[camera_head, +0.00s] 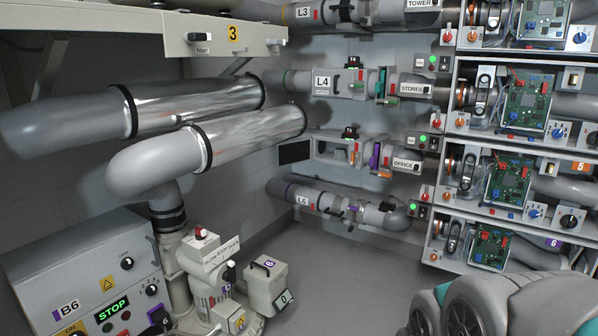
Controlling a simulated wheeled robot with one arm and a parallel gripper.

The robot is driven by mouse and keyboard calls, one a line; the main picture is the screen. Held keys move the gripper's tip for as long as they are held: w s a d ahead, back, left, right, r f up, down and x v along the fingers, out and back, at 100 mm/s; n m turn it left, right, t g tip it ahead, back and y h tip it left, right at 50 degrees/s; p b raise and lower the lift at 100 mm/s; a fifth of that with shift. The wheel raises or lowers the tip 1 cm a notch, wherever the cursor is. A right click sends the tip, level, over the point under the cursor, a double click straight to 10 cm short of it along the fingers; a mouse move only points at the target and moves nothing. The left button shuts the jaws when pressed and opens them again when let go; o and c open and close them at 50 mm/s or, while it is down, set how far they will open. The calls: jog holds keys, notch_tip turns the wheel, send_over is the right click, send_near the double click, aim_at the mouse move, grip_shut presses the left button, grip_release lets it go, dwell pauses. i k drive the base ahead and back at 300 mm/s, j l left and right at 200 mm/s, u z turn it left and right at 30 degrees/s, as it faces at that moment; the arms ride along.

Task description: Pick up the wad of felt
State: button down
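I cannot make out a wad of felt anywhere in the head view. An open tube station (331,149) on the back wall, in the row marked OFFICE, has a dark door swung out to its left. Small orange parts show at its right end, but they are too small to name. My gripper is not in view. A grey and teal rounded part at the bottom right is probably my own body, and it hides the floor there.
A control cabinet (85,275) marked B6, with a lit STOP sign, stands at the lower left beside a valve unit (205,270). Large pipes (205,150) cross the upper left. Shelves with circuit boards (507,180) line the right. Grey floor (340,265) is clear in the middle.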

aim_at(339, 154)
jog(key=i+l+u, duration=0.45)
jog(key=l, duration=0.35)
jog(key=i+l+u, duration=0.2)
jog(key=l, duration=0.25)
jog(key=i, duration=0.1)
